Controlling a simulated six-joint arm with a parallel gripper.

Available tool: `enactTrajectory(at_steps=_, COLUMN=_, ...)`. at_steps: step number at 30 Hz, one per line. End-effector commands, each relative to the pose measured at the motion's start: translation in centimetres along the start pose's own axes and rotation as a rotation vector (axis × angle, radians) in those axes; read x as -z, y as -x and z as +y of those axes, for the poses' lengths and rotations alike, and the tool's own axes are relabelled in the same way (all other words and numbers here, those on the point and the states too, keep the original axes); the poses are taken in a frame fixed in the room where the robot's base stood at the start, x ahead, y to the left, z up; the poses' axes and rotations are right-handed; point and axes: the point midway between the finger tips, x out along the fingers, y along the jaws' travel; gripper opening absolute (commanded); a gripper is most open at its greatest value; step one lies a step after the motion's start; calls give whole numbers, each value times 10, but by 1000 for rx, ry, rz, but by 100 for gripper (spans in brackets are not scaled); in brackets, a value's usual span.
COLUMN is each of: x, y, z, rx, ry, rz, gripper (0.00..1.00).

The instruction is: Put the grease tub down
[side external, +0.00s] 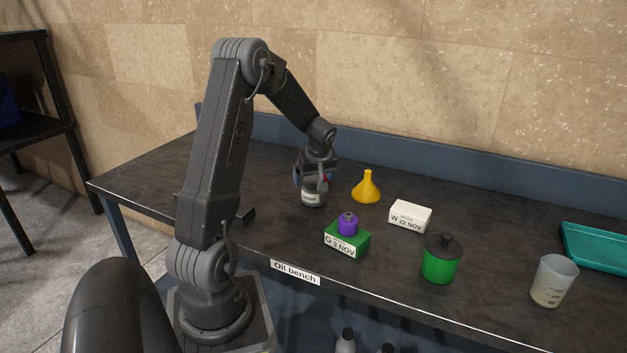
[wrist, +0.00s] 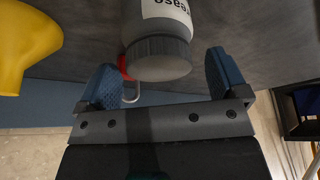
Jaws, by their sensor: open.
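The grease tub (side external: 311,199) is a pale grey container with a white label and a darker ribbed grey lid. In the side view it appears to stand upright on the dark bench top (side external: 270,170), below my gripper (side external: 314,180). In the wrist view the tub (wrist: 162,35) shows its lid towards my gripper (wrist: 162,62). The blue fingers are open, one on each side of the lid, with a gap showing at the right. My gripper partly hides the tub in the side view.
A yellow funnel (side external: 366,189) stands close right of the tub. Further right are a white labelled box (side external: 410,217), a green box (side external: 347,241) with a purple piece (side external: 348,223) on top, a green black-lidded pot (side external: 440,265), a measuring cup (side external: 553,281) and a teal tray (side external: 598,250).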

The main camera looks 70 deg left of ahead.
Motion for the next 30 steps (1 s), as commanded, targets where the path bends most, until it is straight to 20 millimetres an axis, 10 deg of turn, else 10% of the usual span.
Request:
enactTrajectory(at_steps=21, x=-6, y=117, z=2, rx=-13, ry=-24, rz=0, gripper=92)
enactTrajectory(at_steps=26, x=-57, y=166, z=12, rx=-108, ry=-229, rz=-2, gripper=92)
enactTrajectory(at_steps=30, x=-136, y=225, z=4, rx=-256, ry=-560, rz=2, gripper=92)
